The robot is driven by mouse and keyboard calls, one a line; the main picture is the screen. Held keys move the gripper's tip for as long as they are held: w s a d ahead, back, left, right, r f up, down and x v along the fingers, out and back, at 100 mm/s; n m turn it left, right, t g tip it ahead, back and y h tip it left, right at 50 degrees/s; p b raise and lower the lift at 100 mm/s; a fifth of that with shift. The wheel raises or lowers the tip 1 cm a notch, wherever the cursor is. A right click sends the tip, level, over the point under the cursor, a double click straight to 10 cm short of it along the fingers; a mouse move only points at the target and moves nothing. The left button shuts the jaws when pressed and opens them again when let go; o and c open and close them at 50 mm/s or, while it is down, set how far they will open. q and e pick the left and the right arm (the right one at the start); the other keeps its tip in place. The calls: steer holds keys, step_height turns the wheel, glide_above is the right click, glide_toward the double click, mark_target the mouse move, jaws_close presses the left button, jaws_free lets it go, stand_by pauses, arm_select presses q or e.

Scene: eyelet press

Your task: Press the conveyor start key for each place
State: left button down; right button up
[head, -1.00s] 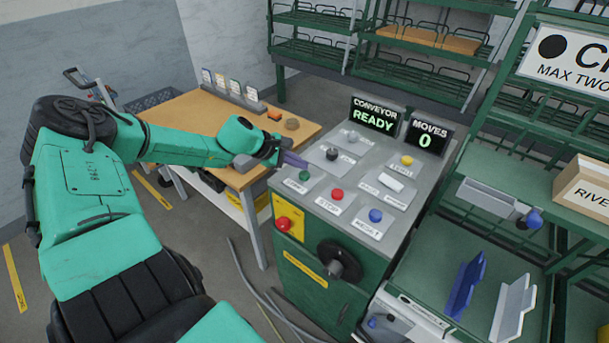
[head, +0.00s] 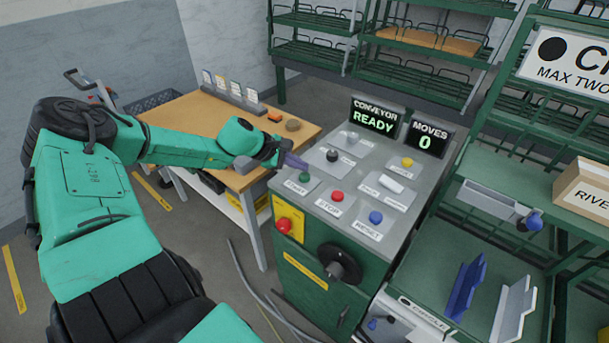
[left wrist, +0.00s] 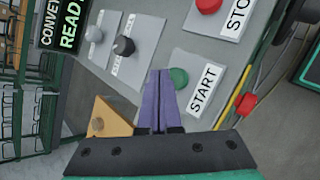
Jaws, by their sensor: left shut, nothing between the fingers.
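The control panel (head: 322,209) stands in front of me. Its green start key (head: 304,177), with a START label, is at the panel's left edge; it also shows in the left wrist view (left wrist: 179,77). My left gripper (head: 298,164) is shut and empty, its purple fingers just above and behind the key in the head view. In the left wrist view the fingertips (left wrist: 160,73) appear beside the key; I cannot tell whether they touch. The conveyor display (head: 374,116) reads CONVEYOR READY and the moves display (head: 427,136) reads 0. My right gripper is not in view.
A red stop key (head: 337,196) and a blue reset key (head: 376,217) sit right of the start key. A black knob (head: 332,155) is behind it. A red button (head: 283,225) is on the panel's yellow front plate. A wooden table (head: 200,118) stands left.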

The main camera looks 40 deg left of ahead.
arm_select(q)
steer(key=shift+f, duration=0.1)
stand_by(0.8)
steer(key=shift+f+b, duration=0.3)
steer(key=shift+b, duration=0.2)
